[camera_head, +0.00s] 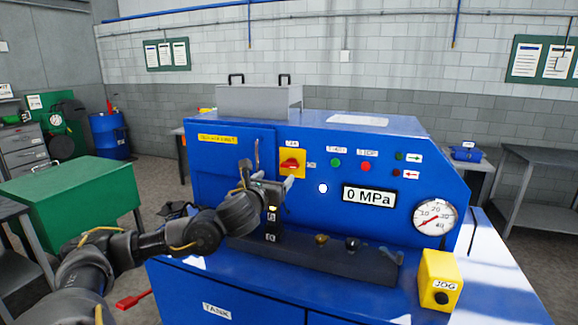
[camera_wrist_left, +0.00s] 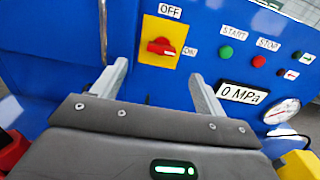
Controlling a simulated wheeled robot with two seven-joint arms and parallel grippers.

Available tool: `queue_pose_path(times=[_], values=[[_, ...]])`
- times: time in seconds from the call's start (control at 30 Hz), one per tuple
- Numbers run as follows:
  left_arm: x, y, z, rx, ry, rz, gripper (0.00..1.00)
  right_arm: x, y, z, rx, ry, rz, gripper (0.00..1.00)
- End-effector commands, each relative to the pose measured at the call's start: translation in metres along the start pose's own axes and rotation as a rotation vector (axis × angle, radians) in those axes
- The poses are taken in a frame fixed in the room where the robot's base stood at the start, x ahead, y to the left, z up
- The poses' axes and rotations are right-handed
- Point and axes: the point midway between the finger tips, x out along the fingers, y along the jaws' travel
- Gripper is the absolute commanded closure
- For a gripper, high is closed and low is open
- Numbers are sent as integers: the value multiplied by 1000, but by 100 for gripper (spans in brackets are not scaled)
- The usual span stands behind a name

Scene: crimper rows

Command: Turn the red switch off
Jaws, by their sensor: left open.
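The red rotary switch (camera_head: 290,163) sits on a yellow plate on the blue machine's front panel. In the left wrist view the switch (camera_wrist_left: 161,46) has its handle lying roughly level, in line with the ON label (camera_wrist_left: 191,52) at its right. The OFF label (camera_wrist_left: 170,11) is above it. My left gripper (camera_head: 272,171) is open and empty in front of the panel. In the left wrist view its two fingers (camera_wrist_left: 160,72) point toward the panel, with the switch between and just above the tips, apparently not touched. My right gripper is not in view.
Right of the switch are a green START button (camera_wrist_left: 226,52), a red STOP button (camera_wrist_left: 259,61), a 0 MPa display (camera_head: 369,196) and a gauge (camera_head: 435,217). A dark ledge (camera_head: 310,258) with fittings juts out below. A yellow JOG box (camera_head: 440,280) stands at right.

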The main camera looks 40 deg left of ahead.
Motion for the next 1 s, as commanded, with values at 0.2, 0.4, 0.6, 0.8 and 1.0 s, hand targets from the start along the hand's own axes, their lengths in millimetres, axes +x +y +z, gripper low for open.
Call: queue_pose_path(times=[0.2, 0.4, 0.6, 0.8, 1.0], values=[[39, -2, 6, -6, 2, 0, 27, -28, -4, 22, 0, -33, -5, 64], [75, -3, 5, -5, 1, -2, 27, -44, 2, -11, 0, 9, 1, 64], [95, -2, 2, -4, 1, -3, 27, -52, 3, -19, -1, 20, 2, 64], [101, -3, 0, -4, 1, -4, 27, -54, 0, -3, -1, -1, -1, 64], [100, -2, 0, -4, 1, -4, 31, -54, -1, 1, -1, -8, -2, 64]])
